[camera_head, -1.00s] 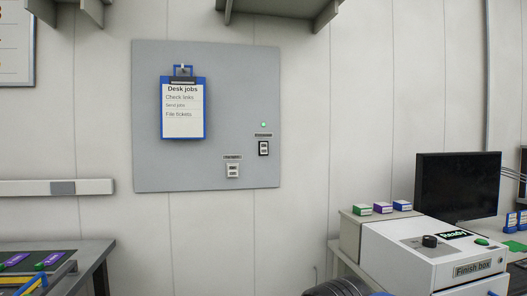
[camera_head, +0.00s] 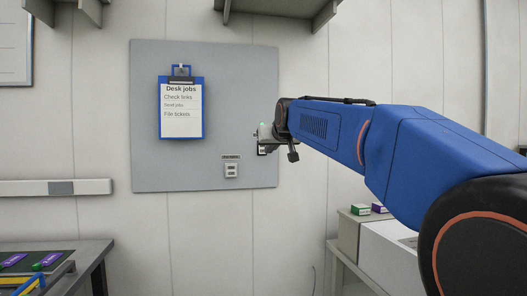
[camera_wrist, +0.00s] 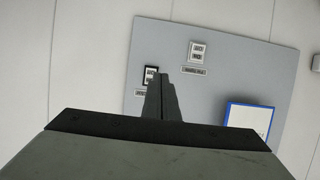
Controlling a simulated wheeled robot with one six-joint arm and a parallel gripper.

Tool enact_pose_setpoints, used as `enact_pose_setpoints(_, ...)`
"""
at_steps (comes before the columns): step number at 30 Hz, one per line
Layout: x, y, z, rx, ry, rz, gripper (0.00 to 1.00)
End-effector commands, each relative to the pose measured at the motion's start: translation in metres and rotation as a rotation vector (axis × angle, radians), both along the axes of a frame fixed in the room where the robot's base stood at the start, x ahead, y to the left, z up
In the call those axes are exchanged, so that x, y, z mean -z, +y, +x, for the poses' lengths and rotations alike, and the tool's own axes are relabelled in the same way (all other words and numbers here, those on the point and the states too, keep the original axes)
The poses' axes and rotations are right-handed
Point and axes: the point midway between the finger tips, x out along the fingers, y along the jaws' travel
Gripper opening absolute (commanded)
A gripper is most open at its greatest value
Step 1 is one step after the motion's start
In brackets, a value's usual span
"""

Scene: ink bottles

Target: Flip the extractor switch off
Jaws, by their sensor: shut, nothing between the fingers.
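Two switches are on the grey wall panel (camera_head: 210,100). The dark-framed switch (camera_head: 262,151) is on the right, mostly hidden behind my gripper (camera_head: 264,134); in the wrist view this switch (camera_wrist: 151,73) shows just left of my fingertips (camera_wrist: 161,78). The white-framed switch (camera_head: 231,170) is lower left, clear of the arm, and it also shows in the wrist view (camera_wrist: 198,50). The labels are too small to read, so I cannot tell which is the extractor's. My gripper is shut and empty, close in front of the dark-framed switch; contact cannot be told.
A blue clipboard (camera_head: 181,108) hangs on the panel's left part. A shelf (camera_head: 275,10) juts out above. A bench (camera_head: 70,258) stands lower left.

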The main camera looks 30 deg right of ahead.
Motion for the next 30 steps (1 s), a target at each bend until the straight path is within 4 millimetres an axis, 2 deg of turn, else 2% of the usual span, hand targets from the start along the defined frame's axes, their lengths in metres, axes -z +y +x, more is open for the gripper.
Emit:
enact_pose_setpoints(3, -0.021, -0.014, 0.014, 0.016, -0.040, -0.012, 0.00)
enact_pose_setpoints(7, -0.029, -0.019, 0.019, 0.020, -0.055, -0.016, 0.00)
enact_pose_setpoints(16, -0.029, -0.018, 0.019, 0.020, -0.055, -0.016, 0.00)
enact_pose_setpoints(20, -0.026, -0.020, 0.025, 0.019, -0.054, -0.015, 0.00)
enact_pose_setpoints(23, -0.023, -0.023, 0.036, 0.019, -0.054, -0.015, 0.00)
enact_pose_setpoints(30, -0.009, -0.034, 0.073, 0.019, -0.053, -0.015, 0.00)
